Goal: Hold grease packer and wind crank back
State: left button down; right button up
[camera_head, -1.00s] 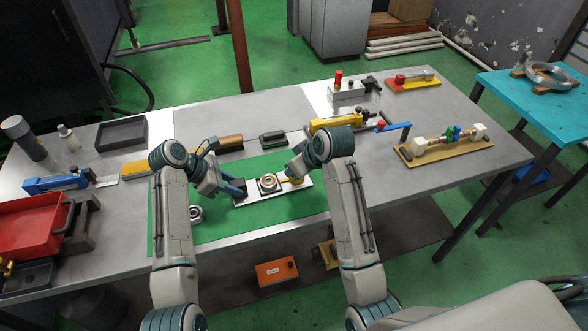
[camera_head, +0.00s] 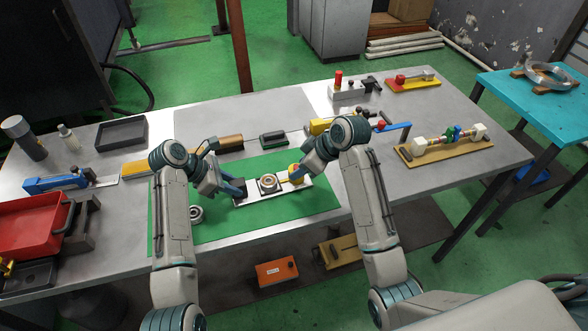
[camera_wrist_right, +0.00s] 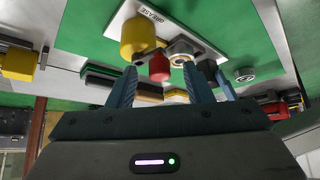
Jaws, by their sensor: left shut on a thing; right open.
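The grease packer lies on a green mat as a white plate (camera_head: 258,193) with a bearing (camera_head: 268,183) in the middle. A black block (camera_head: 240,190) is at its left end. At its right end are a yellow cylinder (camera_wrist_right: 138,36) and the crank's red knob (camera_wrist_right: 159,67), clear in the right wrist view. My left gripper (camera_head: 236,188) is shut on the black block. My right gripper (camera_head: 294,174) is open at the packer's right end. In the wrist view the red knob shows between the open blue fingers (camera_wrist_right: 160,84); contact cannot be told.
A loose bearing (camera_head: 195,214) lies on the green mat (camera_head: 220,225) at left. Behind stand a small black-and-green block (camera_head: 273,138) and a yellow fixture (camera_head: 322,125). A red tray (camera_head: 30,225) is at far left. The mat's front is clear.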

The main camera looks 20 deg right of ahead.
jog(key=v, duration=1.1)
jog(key=shift+d+r, duration=0.2)
jog(key=shift+r, duration=0.05)
pick_arm(q)
jog(key=c, duration=1)
grip_release()
pick_arm(e)
jog(key=shift+s, duration=0.1)
pick_arm(q)
jog(key=shift+r, duration=0.1)
